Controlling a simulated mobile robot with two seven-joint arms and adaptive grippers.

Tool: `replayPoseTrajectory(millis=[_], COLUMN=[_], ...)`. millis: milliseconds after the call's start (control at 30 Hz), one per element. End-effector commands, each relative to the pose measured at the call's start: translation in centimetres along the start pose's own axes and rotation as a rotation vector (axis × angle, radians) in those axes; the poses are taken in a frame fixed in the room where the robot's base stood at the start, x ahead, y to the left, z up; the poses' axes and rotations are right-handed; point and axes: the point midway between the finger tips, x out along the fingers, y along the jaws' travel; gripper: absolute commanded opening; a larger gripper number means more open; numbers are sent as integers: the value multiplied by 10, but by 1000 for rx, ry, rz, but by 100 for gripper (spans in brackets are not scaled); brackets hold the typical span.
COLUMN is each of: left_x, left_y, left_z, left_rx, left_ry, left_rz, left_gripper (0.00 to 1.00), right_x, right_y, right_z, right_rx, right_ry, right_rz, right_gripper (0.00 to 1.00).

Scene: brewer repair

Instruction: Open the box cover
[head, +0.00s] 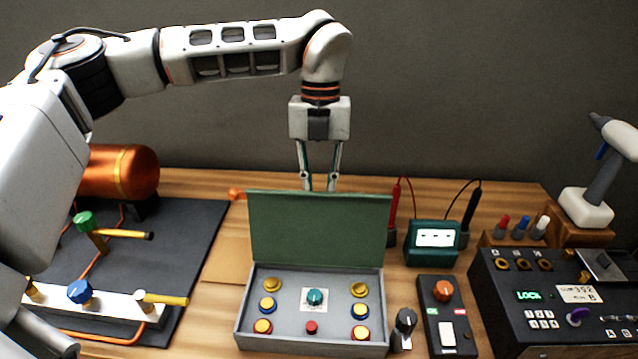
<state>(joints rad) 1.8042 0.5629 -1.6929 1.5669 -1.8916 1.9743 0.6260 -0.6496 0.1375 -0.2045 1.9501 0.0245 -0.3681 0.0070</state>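The grey box (312,346) stands on the wooden table at the front middle. Its green cover (320,228) stands raised, nearly upright along the box's back edge, so the panel inside shows. The panel carries several yellow, blue and red buttons and a teal knob (315,297) in the middle. My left gripper (319,186) points down just behind the cover's top edge. Its two fingers are apart with nothing seen between them. The cover's edge is close to the fingertips, and I cannot tell whether they touch. My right gripper is not in view.
A dark mat (205,225) with a copper tank (122,172) and pipes lies at left. At right are a green meter (432,243), a switch box (446,322), a black lock panel (550,325) and a drill (607,165). A black knob (404,324) stands close to the box's right side.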

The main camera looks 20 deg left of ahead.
Motion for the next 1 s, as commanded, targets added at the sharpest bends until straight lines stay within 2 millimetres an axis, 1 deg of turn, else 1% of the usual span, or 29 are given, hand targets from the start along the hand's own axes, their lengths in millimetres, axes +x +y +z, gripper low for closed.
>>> replayPoseTrajectory(millis=[100,400,433,467,833,933,1000], left_x=[3,4,4,4,0,-8,-18], left_y=[1,1,1,1,0,0,0], left_z=[2,2,2,2,1,1,2], left_rx=[-1,-2,-2,-3,-2,-4,-3], left_ry=[6,6,6,7,7,6,4], left_rz=[2,3,3,3,1,1,0], left_gripper=[0,0,26,34,34,34,34], right_x=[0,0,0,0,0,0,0], right_y=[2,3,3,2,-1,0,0], right_z=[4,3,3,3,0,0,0], right_rx=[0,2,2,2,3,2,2], right_ry=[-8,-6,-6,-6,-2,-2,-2], right_rz=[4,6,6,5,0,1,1], right_gripper=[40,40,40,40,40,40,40])
